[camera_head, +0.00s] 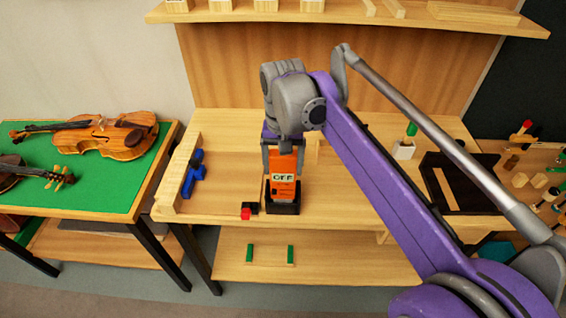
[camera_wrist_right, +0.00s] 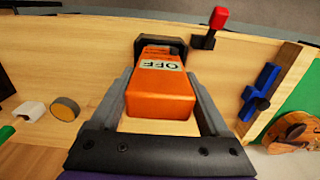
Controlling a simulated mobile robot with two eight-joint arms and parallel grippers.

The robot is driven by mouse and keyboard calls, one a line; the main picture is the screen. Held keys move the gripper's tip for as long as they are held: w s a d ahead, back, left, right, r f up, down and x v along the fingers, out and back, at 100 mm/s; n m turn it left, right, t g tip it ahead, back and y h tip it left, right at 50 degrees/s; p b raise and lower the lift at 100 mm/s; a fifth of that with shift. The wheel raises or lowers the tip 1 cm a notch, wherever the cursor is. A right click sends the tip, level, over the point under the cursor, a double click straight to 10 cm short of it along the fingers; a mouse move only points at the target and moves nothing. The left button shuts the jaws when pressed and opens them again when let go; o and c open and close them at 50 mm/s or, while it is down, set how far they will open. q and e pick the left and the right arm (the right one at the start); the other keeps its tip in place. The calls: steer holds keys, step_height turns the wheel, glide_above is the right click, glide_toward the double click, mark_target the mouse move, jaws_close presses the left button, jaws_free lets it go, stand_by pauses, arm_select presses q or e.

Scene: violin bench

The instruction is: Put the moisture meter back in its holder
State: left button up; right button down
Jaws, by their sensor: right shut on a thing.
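The orange moisture meter (camera_head: 285,168) has a label reading OFF and is upright in the head view. Its lower end is at the black holder (camera_head: 283,207) on the bench, and seems to sit inside it. My right gripper (camera_head: 283,148) is shut on the meter's upper part from above. In the right wrist view the meter (camera_wrist_right: 160,90) lies between the two grey fingers (camera_wrist_right: 160,95), with its far end at the black holder (camera_wrist_right: 150,44). How deep it sits in the holder is hard to tell. My left gripper is not in view.
A red-and-black object (camera_head: 247,212) stands just left of the holder. A blue clamp (camera_head: 193,172) is further left on the bench (camera_head: 225,160). A dark tray (camera_head: 470,195) and a white block with a green-handled tool (camera_head: 404,149) are right. A violin (camera_head: 100,135) lies on the green table.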

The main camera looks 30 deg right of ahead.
steer(key=shift+f+b, duration=0.35)
steer(key=shift+f, duration=0.35)
jaws_free()
step_height(320, 180, up, 11)
steer(key=shift+f+p, duration=0.1)
steer(key=shift+p, duration=0.55)
